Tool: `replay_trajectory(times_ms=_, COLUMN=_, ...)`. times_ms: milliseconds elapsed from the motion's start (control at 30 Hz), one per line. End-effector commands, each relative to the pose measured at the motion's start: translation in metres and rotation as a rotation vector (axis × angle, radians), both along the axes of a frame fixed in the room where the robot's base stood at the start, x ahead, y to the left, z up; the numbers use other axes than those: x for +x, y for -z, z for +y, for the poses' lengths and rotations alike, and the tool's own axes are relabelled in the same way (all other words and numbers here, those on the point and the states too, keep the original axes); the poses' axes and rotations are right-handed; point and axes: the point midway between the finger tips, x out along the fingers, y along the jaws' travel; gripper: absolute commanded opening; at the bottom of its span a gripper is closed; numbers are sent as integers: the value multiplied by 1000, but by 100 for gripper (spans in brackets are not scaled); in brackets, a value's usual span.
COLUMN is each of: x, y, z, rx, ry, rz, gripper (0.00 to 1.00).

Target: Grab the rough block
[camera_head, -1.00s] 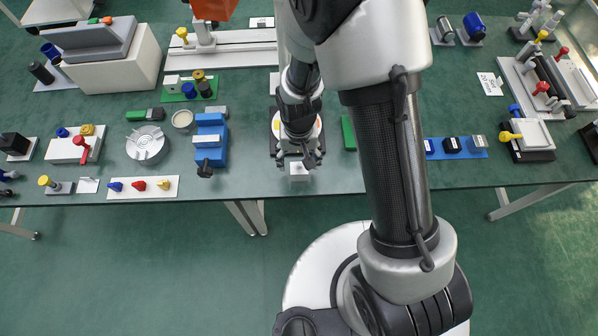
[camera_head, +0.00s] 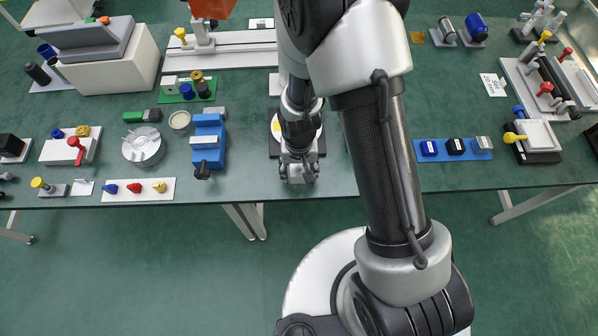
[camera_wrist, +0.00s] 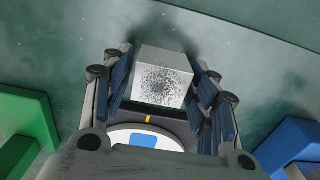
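The rough block (camera_wrist: 163,78) is a pale grey cube with dark speckles on its face in the wrist view. In the head view the block (camera_head: 297,174) is small and partly hidden, near the front edge of the green table (camera_head: 240,185). My gripper (camera_wrist: 165,88) has its two fingers on either side of the block, with narrow gaps seeming to show between fingers and block. In the head view my gripper (camera_head: 298,175) reaches down around the block, its fingers spread. I see no clear contact.
A dark plate with a white disc (camera_wrist: 150,136) lies right behind the block. A green block (camera_wrist: 25,115) and a blue vise (camera_wrist: 292,145) flank it in the wrist view; the vise (camera_head: 208,145) also shows in the head view. The table's front edge is close.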

Motion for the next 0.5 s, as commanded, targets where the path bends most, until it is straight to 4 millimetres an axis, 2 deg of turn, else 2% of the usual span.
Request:
replay_trajectory(times_ms=67, x=0, y=0, z=0, rx=0, ry=0, rz=0, gripper=46)
replay_trajectory(times_ms=500, x=0, y=0, z=0, rx=0, ry=0, rz=0, gripper=16)
